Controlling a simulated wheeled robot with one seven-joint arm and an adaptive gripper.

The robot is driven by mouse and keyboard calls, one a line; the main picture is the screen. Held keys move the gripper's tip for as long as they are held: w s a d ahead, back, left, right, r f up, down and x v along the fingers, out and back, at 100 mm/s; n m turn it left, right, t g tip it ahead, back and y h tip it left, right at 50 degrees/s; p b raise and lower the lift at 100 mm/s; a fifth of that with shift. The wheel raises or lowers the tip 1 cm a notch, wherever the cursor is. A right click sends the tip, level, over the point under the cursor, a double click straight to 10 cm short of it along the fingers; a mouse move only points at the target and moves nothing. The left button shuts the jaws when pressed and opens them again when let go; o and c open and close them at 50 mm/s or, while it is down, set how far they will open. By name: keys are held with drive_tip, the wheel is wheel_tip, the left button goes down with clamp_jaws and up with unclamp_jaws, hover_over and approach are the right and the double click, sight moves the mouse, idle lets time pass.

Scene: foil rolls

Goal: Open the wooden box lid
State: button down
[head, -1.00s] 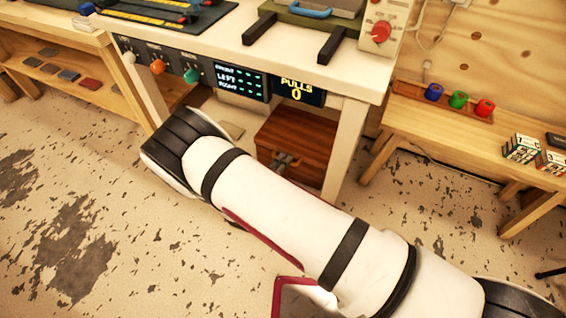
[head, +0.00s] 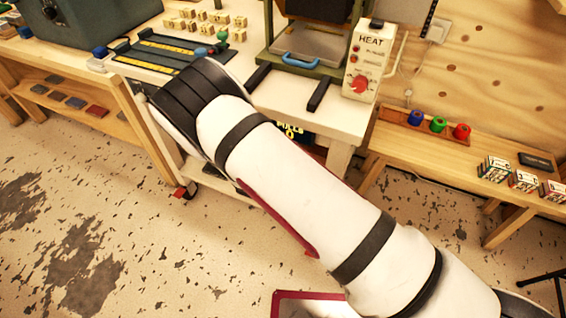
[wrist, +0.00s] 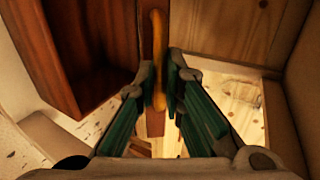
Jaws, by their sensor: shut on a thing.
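In the wrist view, the red-brown wooden box (wrist: 38,50) fills the upper left, with a dark hollow showing inside it. A narrow red-brown panel (wrist: 146,22), which looks like the lid seen nearly edge-on, stands beside the hollow. A yellow-orange bar handle (wrist: 158,38) runs along this panel. My gripper (wrist: 162,78) is shut on the handle, one green-padded finger on each side. In the head view my arm hides the gripper and most or all of the box, so the lid's full angle cannot be told there.
The white workbench (head: 345,118) carries a heat press with a blue handle (head: 300,63) and a heat control box (head: 365,65). A low wooden bench (head: 430,158) with coloured rolls stands at right. The speckled floor in front is open.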

drive_tip(key=shift+w+d+r, duration=0.2)
drive_tip(key=shift+w+r, duration=0.55)
drive_tip(key=shift+r, duration=0.1)
drive_tip(key=c, duration=1.7)
unclamp_jaws()
drive_tip(key=shift+s, duration=0.1)
drive_tip(key=v, duration=1.1)
drive_tip(key=shift+s+a+r, duration=0.15)
drive_tip(key=shift+s+r, duration=0.05)
drive_tip(key=shift+s, duration=0.15)
